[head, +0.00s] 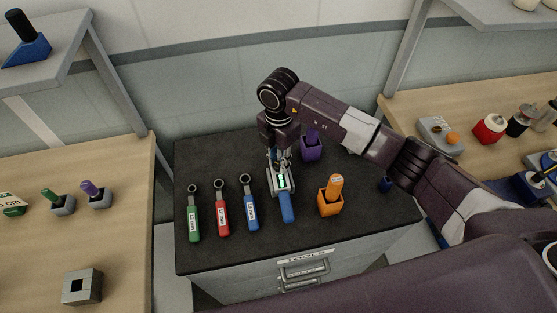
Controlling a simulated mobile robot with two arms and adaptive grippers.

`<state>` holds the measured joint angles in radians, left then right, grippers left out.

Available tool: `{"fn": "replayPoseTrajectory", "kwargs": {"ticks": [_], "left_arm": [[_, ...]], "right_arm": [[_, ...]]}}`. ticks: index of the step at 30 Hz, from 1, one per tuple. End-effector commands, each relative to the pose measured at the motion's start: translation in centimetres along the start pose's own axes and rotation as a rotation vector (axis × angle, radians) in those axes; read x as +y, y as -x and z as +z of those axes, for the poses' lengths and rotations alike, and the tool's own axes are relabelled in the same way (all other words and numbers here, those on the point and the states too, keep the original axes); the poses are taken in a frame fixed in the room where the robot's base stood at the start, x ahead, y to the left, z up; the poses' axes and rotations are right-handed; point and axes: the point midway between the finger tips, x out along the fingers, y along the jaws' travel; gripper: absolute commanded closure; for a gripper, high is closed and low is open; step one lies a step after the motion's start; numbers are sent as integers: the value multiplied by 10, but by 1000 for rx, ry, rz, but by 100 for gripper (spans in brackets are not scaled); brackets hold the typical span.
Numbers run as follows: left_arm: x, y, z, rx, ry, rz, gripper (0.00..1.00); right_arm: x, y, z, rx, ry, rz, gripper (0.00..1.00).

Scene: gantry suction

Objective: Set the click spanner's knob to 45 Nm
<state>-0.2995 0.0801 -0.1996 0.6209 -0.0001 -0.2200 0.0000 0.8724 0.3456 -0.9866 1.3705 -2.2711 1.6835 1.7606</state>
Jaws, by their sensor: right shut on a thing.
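The click spanner appears to be the tool with a blue handle (287,207), a grey body and a small lit cyan display. It lies on the dark top of the tool cabinet (240,258), its handle toward the front edge. My right gripper (276,160) reaches in from the right and points down over the spanner's far end. It is shut on that part, which looks like the knob; its fingers hide most of it. The display is too small to read. My left gripper is not in view.
Left of the spanner lie a green spanner (194,222), a red spanner (222,218) and a blue spanner (252,212). An orange holder (329,205) stands to the right, and a purple holder (312,150) behind. The cabinet's front strip is clear.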

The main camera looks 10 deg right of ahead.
Motion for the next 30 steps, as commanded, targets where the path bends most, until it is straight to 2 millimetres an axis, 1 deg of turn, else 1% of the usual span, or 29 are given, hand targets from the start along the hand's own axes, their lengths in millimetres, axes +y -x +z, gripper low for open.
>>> {"fn": "replayPoseTrajectory", "kwargs": {"ticks": [9, 18, 24, 30], "left_arm": [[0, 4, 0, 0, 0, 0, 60], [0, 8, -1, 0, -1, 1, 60], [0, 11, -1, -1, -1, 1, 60], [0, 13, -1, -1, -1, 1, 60]], "right_arm": [[1, 2, 0, 1, -300, 2, 100], [1, 2, 0, 1, -557, 4, 100], [1, 1, 0, 2, -681, 4, 100], [1, 1, 0, 2, -758, 4, 100]]}}
